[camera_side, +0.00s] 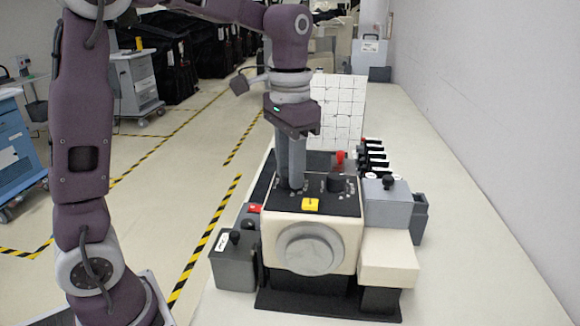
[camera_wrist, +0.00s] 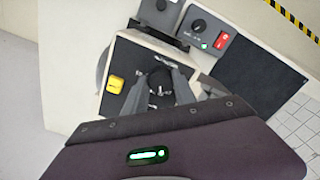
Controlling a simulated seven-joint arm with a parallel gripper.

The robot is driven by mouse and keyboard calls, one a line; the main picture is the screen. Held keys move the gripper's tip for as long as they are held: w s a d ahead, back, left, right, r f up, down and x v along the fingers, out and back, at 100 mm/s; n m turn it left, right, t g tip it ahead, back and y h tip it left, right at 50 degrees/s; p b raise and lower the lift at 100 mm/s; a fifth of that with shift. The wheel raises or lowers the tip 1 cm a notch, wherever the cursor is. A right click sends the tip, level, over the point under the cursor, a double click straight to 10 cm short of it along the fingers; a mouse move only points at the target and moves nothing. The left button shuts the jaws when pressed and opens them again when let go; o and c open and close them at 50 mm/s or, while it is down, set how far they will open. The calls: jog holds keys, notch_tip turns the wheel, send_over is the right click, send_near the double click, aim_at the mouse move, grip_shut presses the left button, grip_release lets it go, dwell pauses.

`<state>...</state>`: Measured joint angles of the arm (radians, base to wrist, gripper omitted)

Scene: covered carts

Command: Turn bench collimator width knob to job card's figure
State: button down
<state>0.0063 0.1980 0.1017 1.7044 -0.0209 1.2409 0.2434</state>
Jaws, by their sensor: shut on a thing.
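The bench collimator (camera_side: 352,232) is a cream box with a black top panel and a large round grey disc on its front. My gripper (camera_side: 291,187) points down onto the left part of that top panel. In the wrist view, its two grey fingers (camera_wrist: 160,90) are shut on a black knob (camera_wrist: 160,78), one on each side. White marks surround the knob, too small to read. The side view hides this knob behind the fingers. A second black knob (camera_side: 337,184) stands to the right on the top. I cannot make out a job card with a readable figure.
A yellow block (camera_side: 311,204) sits near the panel's front edge. A grey box with a knob (camera_side: 235,260) stands at left, near a red switch (camera_wrist: 221,40) with a green light. A red-topped part (camera_side: 340,158) and a white gridded board (camera_side: 338,110) stand behind. Bench is clear at right.

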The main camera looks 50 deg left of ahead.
jog(key=shift+n, duration=2.3)
jog(key=c, duration=1)
grip_release()
notch_tip(320, 180, up, 7)
jog(key=shift+f, duration=0.1)
jog(key=shift+r, duration=0.2)
